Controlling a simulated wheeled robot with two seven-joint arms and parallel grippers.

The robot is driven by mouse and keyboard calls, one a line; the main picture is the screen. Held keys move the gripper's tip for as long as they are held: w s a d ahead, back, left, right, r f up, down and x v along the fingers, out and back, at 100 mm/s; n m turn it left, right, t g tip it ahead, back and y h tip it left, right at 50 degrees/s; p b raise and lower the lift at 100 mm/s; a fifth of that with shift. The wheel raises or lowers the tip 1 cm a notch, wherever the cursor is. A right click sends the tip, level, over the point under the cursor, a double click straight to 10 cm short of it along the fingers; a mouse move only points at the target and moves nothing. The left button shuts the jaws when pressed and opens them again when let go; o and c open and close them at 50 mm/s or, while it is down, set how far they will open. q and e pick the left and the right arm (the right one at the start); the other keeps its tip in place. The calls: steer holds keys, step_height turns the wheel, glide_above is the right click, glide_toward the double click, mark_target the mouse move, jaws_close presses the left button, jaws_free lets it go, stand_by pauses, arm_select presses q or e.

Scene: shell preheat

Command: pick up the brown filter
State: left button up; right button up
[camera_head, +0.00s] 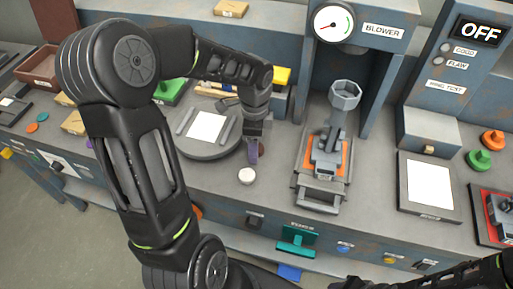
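My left gripper (253,151) points down over the bench, beside the front right of a round grey plate with a white square on it (207,128). A small dark brown-purple piece (260,147) shows at its fingertips. It is partly hidden, and I cannot tell whether it is the brown filter or whether the fingers hold it. A small white round piece (246,176) lies on the bench just in front of the fingertips. No other brown filter shows clearly. My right arm crosses the bottom right corner; its gripper is not clearly visible.
A white pad (429,186) and green and orange knobs (480,160) lie further right. A brown tray (40,67) is far left.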

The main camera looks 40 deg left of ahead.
stand_by(0.6)
arm_select(q)
jaws_close()
stand_by(0.5)
